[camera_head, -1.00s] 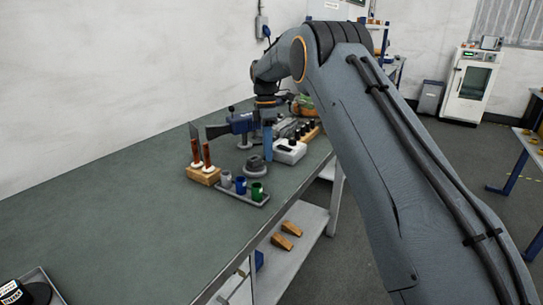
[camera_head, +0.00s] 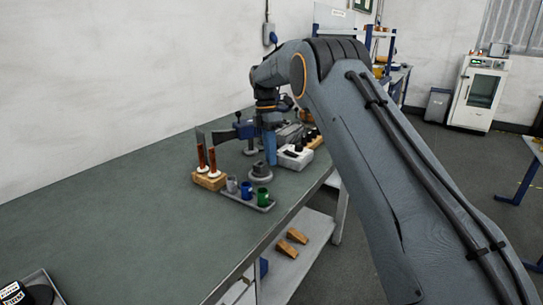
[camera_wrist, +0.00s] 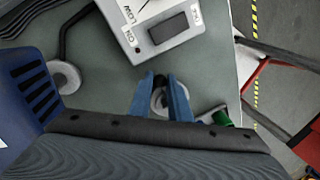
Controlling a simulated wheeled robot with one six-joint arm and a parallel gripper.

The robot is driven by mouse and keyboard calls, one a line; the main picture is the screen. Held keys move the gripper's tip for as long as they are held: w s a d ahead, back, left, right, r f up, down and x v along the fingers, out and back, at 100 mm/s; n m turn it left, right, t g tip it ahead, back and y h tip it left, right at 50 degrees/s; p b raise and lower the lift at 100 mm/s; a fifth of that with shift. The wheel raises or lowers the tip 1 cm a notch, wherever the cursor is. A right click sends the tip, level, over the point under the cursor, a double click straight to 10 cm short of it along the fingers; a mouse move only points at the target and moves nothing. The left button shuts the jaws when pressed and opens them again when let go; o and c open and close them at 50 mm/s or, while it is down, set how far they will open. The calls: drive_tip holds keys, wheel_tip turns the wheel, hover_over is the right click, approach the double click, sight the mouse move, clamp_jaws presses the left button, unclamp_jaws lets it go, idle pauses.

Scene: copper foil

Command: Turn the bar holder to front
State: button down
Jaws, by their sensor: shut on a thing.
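The bar holder (camera_head: 261,179) is a dark grey round piece with a wide base on the green bench top, just behind the small cups. My gripper (camera_head: 269,157) points down at it with blue fingers. In the wrist view the two blue fingers of my gripper (camera_wrist: 161,84) stand on either side of the grey round holder (camera_wrist: 157,99), shut on its upper part, where a small dark piece shows. The fingers hide part of the holder, and which way it faces cannot be made out.
A tray with grey, blue and green cups (camera_head: 246,201) is in front. A wooden block with red-brown rods (camera_head: 210,180) stands left. A white switch box (camera_head: 295,158) is close on the right. A blue tool on a stand (camera_head: 245,132) is behind.

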drive_tip(key=c, duration=1.7)
unclamp_jaws()
drive_tip(key=shift+s+a, duration=0.15)
drive_tip(key=shift+a, duration=0.2)
drive_tip(key=shift+o, duration=0.2)
drive_tip(key=shift+d, duration=0.25)
wheel_tip(320, 180, up, 8)
drive_tip(key=w+b, duration=0.1)
drive_tip(key=shift+w+a+f, duration=0.25)
drive_tip(key=shift+w, duration=0.05)
drive_tip(key=shift+d, duration=0.1)
